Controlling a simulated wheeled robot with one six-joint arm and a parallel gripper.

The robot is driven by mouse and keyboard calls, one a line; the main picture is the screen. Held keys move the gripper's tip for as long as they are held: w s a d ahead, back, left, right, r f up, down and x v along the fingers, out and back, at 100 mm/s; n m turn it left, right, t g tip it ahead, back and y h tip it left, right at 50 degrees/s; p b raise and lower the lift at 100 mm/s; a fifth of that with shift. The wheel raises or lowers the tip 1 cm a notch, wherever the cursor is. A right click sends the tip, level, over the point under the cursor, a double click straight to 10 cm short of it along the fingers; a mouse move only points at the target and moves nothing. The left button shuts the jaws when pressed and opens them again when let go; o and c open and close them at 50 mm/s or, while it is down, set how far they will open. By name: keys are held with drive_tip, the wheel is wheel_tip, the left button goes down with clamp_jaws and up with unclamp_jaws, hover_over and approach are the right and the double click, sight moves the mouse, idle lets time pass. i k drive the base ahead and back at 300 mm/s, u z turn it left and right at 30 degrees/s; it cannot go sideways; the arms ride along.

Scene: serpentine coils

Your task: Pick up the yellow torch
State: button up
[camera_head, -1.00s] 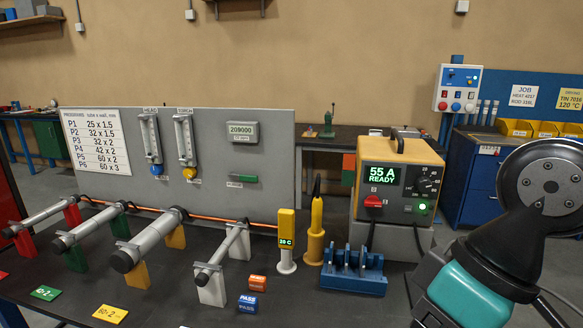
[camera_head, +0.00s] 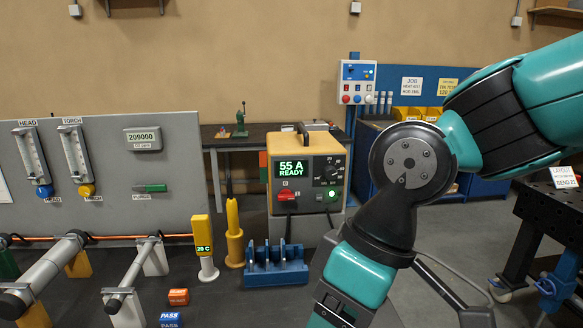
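The yellow torch (camera_head: 234,235) stands upright in a yellow holder on the dark bench, with a dark cable rising from its top. It is just right of a yellow gauge (camera_head: 203,236) reading 29 C or similar, and left of the welding power source (camera_head: 305,178). My arm (camera_head: 400,200) fills the right side of the picture, to the right of the torch and apart from it. My gripper is outside the frame, below or hidden, so its fingers do not show.
A blue slotted rack (camera_head: 276,268) stands right of the torch. Tubes on supports (camera_head: 135,268) and small orange (camera_head: 178,297) and blue (camera_head: 170,320) blocks lie left. A grey panel (camera_head: 108,192) stands behind. The bench front between the blocks and my arm is clear.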

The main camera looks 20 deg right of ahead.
sight(234, 232)
drive_tip(key=z, duration=0.1)
drive_tip(key=k, duration=0.45)
drive_tip(key=u, duration=1.25)
drive_tip(key=i, duration=1.25)
drive_tip(key=z, duration=0.7)
drive_tip(key=i, duration=0.45)
drive_tip(key=z, duration=0.6)
